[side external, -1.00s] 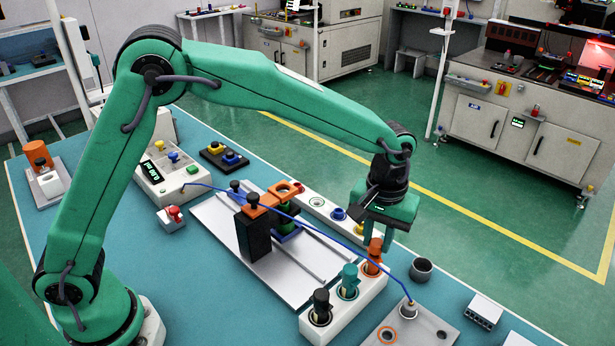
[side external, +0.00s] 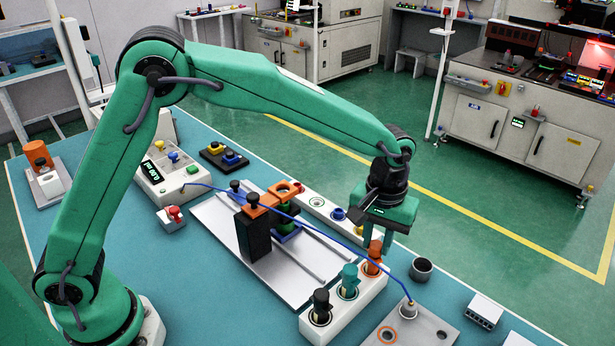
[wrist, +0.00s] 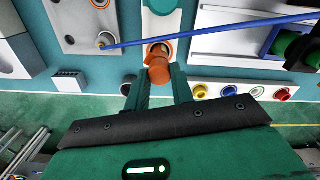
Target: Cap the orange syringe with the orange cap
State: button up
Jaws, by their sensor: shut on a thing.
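The orange syringe (side external: 373,257) stands in the end socket of the white rack (side external: 340,298). It also shows in the wrist view (wrist: 159,73), with its orange top between my fingers. My gripper (side external: 376,242) is shut on it, pointing down. In the wrist view my gripper (wrist: 161,76) has one finger on each side of the orange top.
Teal (side external: 349,280) and black (side external: 321,304) syringes stand in the same rack. A dark cup (side external: 421,268) stands to the right. A rail fixture (side external: 252,235) lies left.

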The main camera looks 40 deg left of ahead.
jog(key=shift+f, duration=0.25)
dwell(0.4)
jog(key=o, duration=1.4)
jog(key=shift+r, duration=0.2)
jog(key=shift+r, duration=3.3)
